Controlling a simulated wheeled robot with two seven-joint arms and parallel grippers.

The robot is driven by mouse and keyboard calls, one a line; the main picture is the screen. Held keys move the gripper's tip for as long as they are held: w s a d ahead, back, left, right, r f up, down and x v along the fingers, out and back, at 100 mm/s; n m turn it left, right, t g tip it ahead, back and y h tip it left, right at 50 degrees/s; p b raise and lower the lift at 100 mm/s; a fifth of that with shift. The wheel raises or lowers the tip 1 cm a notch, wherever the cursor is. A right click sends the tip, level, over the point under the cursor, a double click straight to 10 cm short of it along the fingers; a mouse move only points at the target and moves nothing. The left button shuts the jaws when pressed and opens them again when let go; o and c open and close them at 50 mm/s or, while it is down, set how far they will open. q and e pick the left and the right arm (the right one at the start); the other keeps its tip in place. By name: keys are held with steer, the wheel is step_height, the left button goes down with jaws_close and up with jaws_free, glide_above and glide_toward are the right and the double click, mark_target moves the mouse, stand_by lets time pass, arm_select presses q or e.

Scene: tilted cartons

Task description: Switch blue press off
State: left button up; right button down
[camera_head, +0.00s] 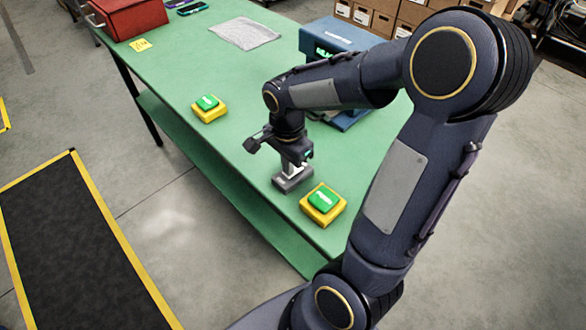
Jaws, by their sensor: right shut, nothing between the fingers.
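The blue press (345,34) stands at the back right of the green table (185,85). It has a small display with green lettering, and my right arm hides much of its front. Two green push buttons on yellow bases are on the table: the left button (208,103) near the front edge, and the right button (323,200) near the right end. My right gripper (292,181) is shut and empty, pointing down over the table just left of the right button. I cannot tell whether it touches the table. My left gripper is not in view.
A red toolbox (130,17), a yellow note (140,45) and a grey cloth (244,33) lie toward the table's far end. Cardboard boxes (383,20) stand behind the press. A black mat with yellow edges (75,245) lies on the floor at left.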

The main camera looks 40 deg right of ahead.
steer(key=shift+f, duration=0.2)
steer(key=shift+r, duration=0.1)
steer(key=shift+r+p, duration=2.95)
steer(key=shift+r, duration=0.5)
